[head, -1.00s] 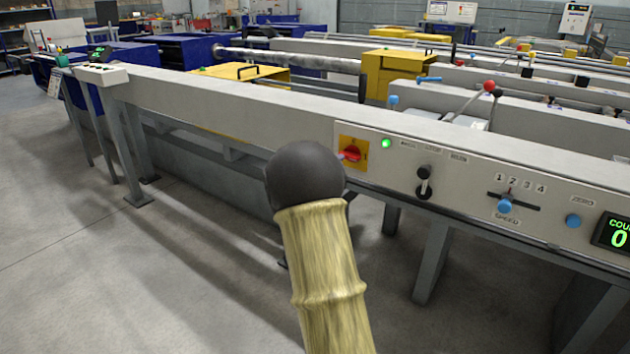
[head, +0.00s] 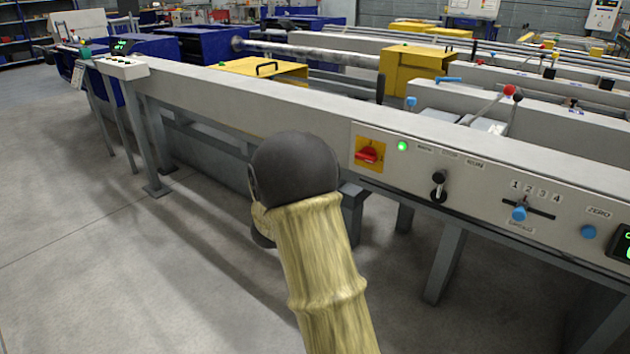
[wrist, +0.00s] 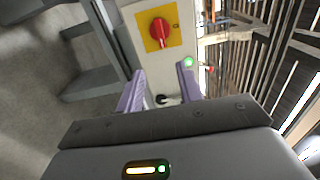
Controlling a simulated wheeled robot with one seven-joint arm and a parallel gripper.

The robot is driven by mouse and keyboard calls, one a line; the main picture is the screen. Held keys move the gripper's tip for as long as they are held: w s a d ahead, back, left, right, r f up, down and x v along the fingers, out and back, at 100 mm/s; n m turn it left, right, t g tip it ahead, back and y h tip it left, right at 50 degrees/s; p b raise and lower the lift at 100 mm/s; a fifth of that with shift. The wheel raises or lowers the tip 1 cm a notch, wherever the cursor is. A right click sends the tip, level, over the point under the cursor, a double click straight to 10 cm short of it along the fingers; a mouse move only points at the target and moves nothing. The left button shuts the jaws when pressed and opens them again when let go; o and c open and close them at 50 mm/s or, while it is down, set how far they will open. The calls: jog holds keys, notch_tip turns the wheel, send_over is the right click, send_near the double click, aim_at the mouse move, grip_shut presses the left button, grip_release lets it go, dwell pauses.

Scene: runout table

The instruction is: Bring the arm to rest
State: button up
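My arm, in a pale yellow sleeve with a dark rounded end, reaches up the middle of the head view and hides my gripper there. In the wrist view my gripper (wrist: 161,70) has two purple fingers standing apart, with nothing seen held between them. A red rotary switch (head: 368,151) on a yellow plate is on the grey control panel, right of my arm in the head view. The switch also shows in the wrist view (wrist: 159,29), beyond the fingertips and apart from them.
The panel carries a lit green lamp (head: 403,146), a black lever (head: 438,186), a blue speed slider (head: 519,213) and a blue button (head: 588,232). The long grey table (head: 250,110) on legs runs across the view. Open floor (head: 90,270) lies to the left.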

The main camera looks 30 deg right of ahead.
jog(key=s+a+n+t+y+p, duration=0.25)
jog(key=a+n+y+p, duration=0.35)
jog(key=a+n+y, duration=1.05)
jog(key=s+a+f+n+g+p, duration=0.1)
jog(key=s+a+n+g+p, duration=0.15)
jog(key=s+n, duration=0.65)
jog(key=s+a+n+g+p, duration=0.2)
jog(key=s+a+n+g, duration=0.2)
jog(key=s+n, duration=0.5)
notch_tip(320, 180, up, 37)
jog(key=s+m+p, duration=0.1)
jog(key=m+p, duration=0.1)
jog(key=p, duration=3.5)
jog(key=shift+m, duration=0.35)
jog(key=shift+a+f, duration=0.1)
jog(key=shift+f, duration=0.05)
